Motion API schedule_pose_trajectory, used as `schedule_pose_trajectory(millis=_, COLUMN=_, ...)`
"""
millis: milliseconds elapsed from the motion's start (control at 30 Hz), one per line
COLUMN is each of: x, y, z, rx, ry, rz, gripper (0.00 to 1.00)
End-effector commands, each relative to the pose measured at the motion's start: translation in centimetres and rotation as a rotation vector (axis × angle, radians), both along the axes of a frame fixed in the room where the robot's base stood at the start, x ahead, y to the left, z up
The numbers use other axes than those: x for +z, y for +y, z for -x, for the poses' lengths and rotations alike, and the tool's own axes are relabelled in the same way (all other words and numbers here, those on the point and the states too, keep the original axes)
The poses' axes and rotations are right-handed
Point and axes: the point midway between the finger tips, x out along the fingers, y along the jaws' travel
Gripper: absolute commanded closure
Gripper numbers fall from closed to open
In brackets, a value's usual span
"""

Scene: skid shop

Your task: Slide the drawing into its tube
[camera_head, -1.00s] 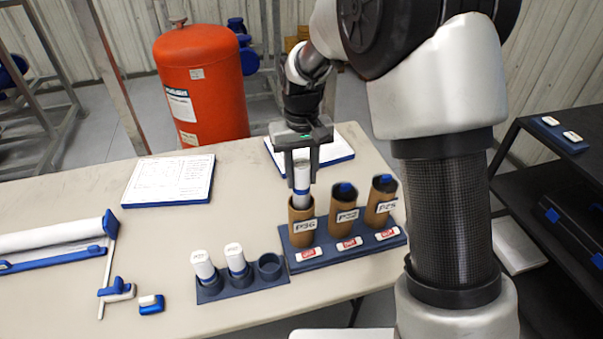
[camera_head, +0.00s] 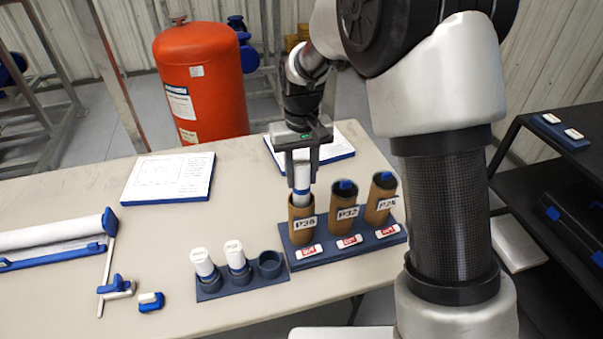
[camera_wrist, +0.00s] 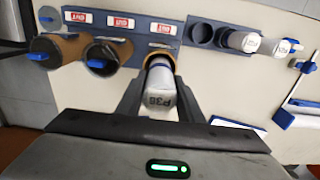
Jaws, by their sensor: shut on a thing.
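My gripper (camera_head: 302,176) is shut on a white rolled drawing (camera_head: 302,190) with a blue band. In the wrist view the drawing (camera_wrist: 159,92) reads P36 and sits between my two fingers (camera_wrist: 160,108). The drawing is upright, its lower end inside the mouth of the brown tube labelled P36 (camera_head: 303,232). How deep it goes is hidden by the tube wall. The tube stands in the left place of a blue rack (camera_head: 330,250).
Tubes P32 (camera_head: 343,212) and P25 (camera_head: 379,207) stand to the right, each with something blue inside. Two more rolls (camera_head: 202,262) stand in a small holder in front, its right cup (camera_head: 270,263) empty. Papers (camera_head: 168,180) lie behind left.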

Motion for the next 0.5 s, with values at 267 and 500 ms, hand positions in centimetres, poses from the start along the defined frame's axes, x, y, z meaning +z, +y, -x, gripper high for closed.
schedule_pose_trajectory(millis=267, x=-0.05, y=0.01, z=-0.02, rx=0.000, ry=-0.001, rz=0.000, gripper=0.91)
schedule_pose_trajectory(millis=500, x=-0.62, y=0.00, z=-0.01, rx=0.000, ry=0.000, rz=0.000, gripper=0.91)
